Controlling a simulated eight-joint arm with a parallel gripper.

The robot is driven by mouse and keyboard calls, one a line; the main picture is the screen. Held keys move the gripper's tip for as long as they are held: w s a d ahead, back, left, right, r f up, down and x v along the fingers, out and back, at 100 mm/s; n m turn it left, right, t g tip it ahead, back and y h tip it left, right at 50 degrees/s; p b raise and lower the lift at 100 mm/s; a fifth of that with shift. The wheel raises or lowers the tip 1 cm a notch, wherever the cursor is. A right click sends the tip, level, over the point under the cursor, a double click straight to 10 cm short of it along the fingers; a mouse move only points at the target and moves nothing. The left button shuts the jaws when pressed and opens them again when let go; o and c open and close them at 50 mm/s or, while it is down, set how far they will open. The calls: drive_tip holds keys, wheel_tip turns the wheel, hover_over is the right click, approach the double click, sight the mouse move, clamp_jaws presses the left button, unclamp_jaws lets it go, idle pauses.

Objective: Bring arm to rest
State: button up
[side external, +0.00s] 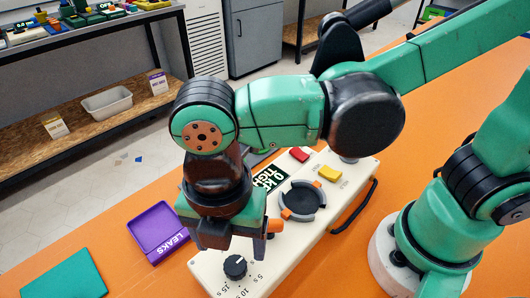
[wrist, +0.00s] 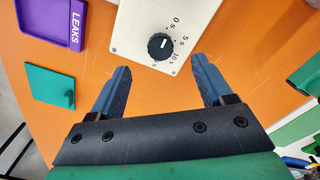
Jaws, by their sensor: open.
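My gripper (side external: 236,238) points down over the near end of a cream control box (side external: 318,232). In the wrist view my gripper (wrist: 160,64) has its two blue fingers spread wide with nothing between them. The box's black dial (side external: 235,267) is just beyond the fingertips in the wrist view (wrist: 161,46), and I see no contact with it. The box also carries a round grey and orange fixture (side external: 302,201), a yellow button (side external: 329,174) and a red button (side external: 299,154). My wrist hides part of the box.
A purple tray marked LEAKS (side external: 158,232) and a flat green plate (side external: 65,275) lie left of the box on the orange table (side external: 128,275). A black handle (side external: 354,206) runs along the box's right side. A shelf with a white bin (side external: 107,102) stands behind.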

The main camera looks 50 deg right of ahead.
drive_tip(key=shift+r, duration=0.2)
drive_tip(key=shift+w+d, duration=0.15)
drive_tip(key=w+d+r+m+t, duration=0.1)
drive_tip(key=w+d+m+t, duration=0.2)
drive_tip(key=d+m, duration=0.7)
drive_tip(key=w+d+r+m+t, duration=0.1)
drive_tip(key=w+d+m+t, duration=0.3)
drive_tip(key=d+m, duration=0.6)
drive_tip(key=m, duration=0.5)
drive_tip(key=shift+w+d+r, duration=0.15)
drive_tip(key=shift+d+r, duration=0.15)
drive_tip(key=shift+d, duration=0.05)
